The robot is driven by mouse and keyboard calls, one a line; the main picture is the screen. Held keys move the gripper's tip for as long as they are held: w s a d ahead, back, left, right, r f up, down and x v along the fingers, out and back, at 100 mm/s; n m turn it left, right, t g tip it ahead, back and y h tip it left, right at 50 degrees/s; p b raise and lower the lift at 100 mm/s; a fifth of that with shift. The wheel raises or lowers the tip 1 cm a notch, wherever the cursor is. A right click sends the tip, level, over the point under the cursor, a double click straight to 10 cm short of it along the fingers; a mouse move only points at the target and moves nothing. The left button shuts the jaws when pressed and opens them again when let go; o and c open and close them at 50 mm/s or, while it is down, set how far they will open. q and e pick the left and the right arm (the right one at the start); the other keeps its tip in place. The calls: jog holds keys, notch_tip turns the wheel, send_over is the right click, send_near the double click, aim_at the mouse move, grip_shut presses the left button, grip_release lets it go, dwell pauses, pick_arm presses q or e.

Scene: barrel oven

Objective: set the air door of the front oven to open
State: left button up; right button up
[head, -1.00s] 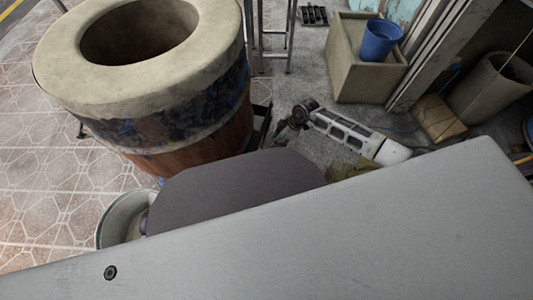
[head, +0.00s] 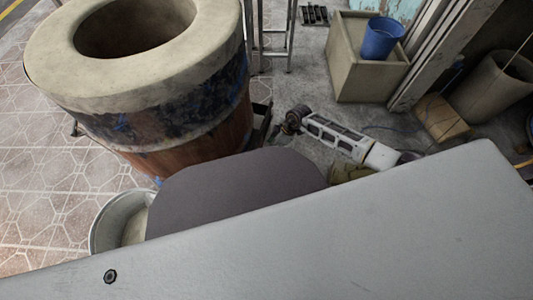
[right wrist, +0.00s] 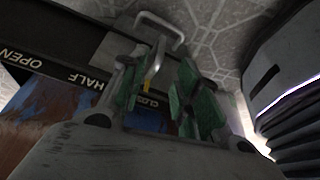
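The barrel-shaped oven (head: 190,115) stands at the upper left in the head view, with a pale round rim and a dark open mouth. My right gripper (head: 288,121) is low beside its right side. In the right wrist view, my right gripper (right wrist: 160,92) has its green-padded fingers apart. A U-shaped metal handle (right wrist: 162,24) shows just beyond the fingertips, and I see no grip on it. A dark label strip (right wrist: 50,65) reads OPEN, HALF and CLOSED. A yellow pointer (right wrist: 152,74) is beside CLOSED, between the fingers. My left gripper is not in view.
A metal bucket (head: 103,222) stands below the oven. A square pale box (head: 365,82) with a blue bucket (head: 382,40) is at the back right. A metal stand (head: 270,45) is behind the oven. Patterned paving lies open at left.

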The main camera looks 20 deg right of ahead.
aim_at(257, 151)
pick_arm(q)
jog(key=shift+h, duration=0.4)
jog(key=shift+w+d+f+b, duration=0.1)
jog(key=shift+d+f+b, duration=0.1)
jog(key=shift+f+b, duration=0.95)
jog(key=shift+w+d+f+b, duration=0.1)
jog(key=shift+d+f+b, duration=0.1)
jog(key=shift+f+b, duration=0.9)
pick_arm(e)
jog(key=shift+x, duration=4.1)
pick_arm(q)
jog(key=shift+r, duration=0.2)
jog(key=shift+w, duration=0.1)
pick_arm(e)
grip_shut()
jog(key=shift+f, duration=0.1)
